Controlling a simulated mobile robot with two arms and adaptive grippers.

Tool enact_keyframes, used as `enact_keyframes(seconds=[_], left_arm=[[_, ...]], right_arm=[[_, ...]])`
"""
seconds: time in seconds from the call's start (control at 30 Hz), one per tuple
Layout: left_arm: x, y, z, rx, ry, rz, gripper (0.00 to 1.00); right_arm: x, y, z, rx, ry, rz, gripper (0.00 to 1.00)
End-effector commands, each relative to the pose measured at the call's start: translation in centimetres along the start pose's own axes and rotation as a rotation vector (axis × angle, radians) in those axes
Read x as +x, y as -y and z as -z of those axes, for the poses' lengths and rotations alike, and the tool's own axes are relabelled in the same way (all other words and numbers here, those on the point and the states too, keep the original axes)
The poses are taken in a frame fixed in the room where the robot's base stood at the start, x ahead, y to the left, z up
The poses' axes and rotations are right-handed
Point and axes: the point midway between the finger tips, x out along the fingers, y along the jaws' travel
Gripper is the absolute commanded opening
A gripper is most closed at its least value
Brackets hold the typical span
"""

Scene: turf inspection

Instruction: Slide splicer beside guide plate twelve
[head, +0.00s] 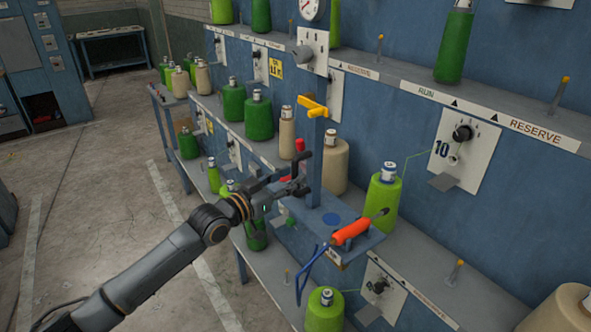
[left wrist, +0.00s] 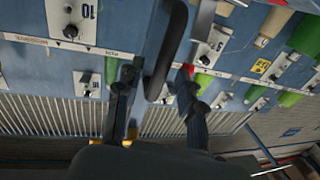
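An orange tool with dark ends, which looks like the splicer (head: 351,232), lies tilted on the small blue shelf (head: 300,205) in the head view. A blue loop hangs beside its lower end. In the left wrist view the left gripper (left wrist: 158,82) also shows spread fingers. A guide plate marked 10 (head: 465,150) is on the wall at right. I cannot read a plate marked twelve. My right gripper is out of view.
The blue post with a yellow top rises from the shelf beside my left gripper. A lime cone (head: 385,196) stands just right of the splicer, and a beige cone (head: 330,165) behind the post. Several green cones line the ledges. Open concrete floor (head: 110,200) lies at left.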

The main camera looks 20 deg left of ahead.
Motion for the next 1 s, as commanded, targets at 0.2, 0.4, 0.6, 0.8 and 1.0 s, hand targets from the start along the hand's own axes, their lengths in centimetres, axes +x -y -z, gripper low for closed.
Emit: enact_keyframes(seconds=[0.2, 0.4, 0.6, 0.8, 1.0], left_arm=[[2.2, 0.0, 0.1, -0.001, -0.001, 0.000, 0.38], [2.5, 0.0, 0.0, 0.000, -0.001, 0.000, 0.38], [2.5, 0.0, 0.0, 0.000, -0.001, 0.000, 0.24], [2.5, 0.0, 0.0, 0.000, -0.001, 0.001, 0.00], [2.5, 0.0, -0.1, 0.000, 0.000, 0.001, 0.00]], right_arm=[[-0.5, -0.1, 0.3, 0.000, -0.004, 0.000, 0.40], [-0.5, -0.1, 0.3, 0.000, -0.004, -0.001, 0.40], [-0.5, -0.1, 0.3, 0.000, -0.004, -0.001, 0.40], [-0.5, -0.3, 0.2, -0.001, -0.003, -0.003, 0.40], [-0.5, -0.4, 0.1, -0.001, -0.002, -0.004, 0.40]])
